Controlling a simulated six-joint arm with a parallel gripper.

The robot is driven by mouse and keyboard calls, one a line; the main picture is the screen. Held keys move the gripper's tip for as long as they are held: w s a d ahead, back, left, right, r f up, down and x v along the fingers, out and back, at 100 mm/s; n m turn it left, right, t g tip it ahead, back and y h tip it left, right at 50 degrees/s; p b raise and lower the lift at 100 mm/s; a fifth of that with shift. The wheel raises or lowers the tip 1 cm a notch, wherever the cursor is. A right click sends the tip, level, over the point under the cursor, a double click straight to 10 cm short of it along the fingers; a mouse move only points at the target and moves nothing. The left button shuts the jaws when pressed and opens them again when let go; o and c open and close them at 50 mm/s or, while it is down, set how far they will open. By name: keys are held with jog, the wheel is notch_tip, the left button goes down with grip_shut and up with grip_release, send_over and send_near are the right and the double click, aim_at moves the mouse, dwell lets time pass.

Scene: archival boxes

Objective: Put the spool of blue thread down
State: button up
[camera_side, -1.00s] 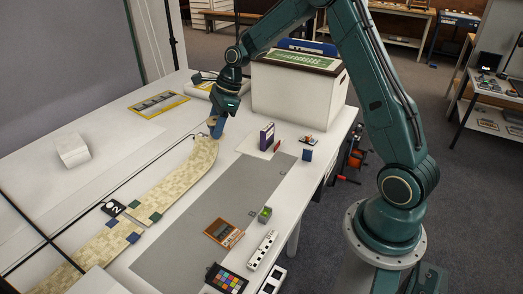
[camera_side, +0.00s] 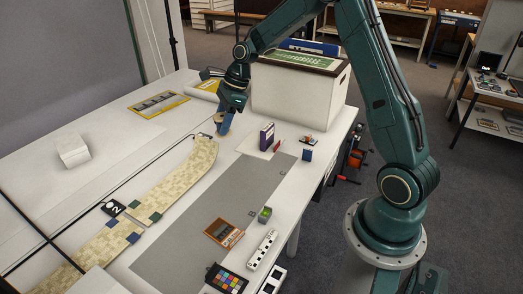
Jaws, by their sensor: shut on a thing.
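The spool of blue thread (camera_side: 224,125) shows small and partly hidden between the jaws, with a tan patch at its upper left. My gripper (camera_side: 223,117) is shut on it and points down, at the far end of the patterned strip (camera_side: 187,170) and left of the white box. The spool is low over the white table (camera_side: 75,115); I cannot tell whether it touches the surface.
A large white box (camera_side: 293,95) stands behind and to the right of the gripper. A dark purple upright item (camera_side: 267,136) and a small blue block (camera_side: 307,155) are to its right. The grey mat (camera_side: 185,235) has bare room. A yellow-edged frame (camera_side: 158,104) lies at left.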

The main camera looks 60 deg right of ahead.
jog(key=s+d+m, duration=0.1)
jog(key=s+d, duration=0.6)
jog(key=s, duration=0.4)
jog(key=f, duration=1.6)
jog(key=shift+w+a, duration=0.25)
jog(key=shift+f, duration=0.1)
jog(key=shift+f, duration=1.8)
jog(key=shift+f, duration=0.15)
jog(key=o, duration=1)
jog(key=shift+r, duration=0.2)
